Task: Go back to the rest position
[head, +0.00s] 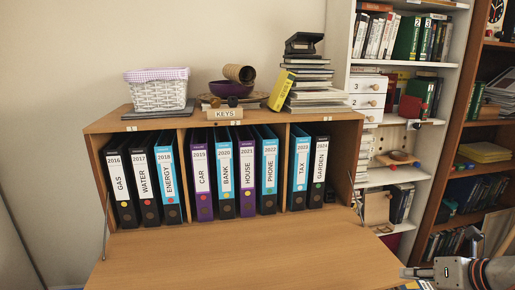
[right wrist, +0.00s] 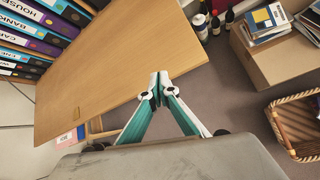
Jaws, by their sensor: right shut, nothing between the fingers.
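My right gripper (head: 408,272) comes in at the lower right of the head view, by the right front corner of the lowered bureau flap (head: 240,255). In the right wrist view its fingertips (right wrist: 160,80) are together with nothing between them, over the flap's edge. My left gripper is in neither view. The bureau (head: 97,130) is open, with a row of labelled binders such as GAS (head: 122,190), CAR (head: 202,180) and GARDEN (head: 318,175) upright in its compartments.
On the bureau top are a white basket (head: 158,95), a purple bowl (head: 230,89) and a stack of books (head: 308,80). White shelves (head: 395,178) stand to the right. The right wrist view shows a cardboard box (right wrist: 270,65), a wicker basket (right wrist: 295,128) and bottles (right wrist: 215,22). The flap is bare.

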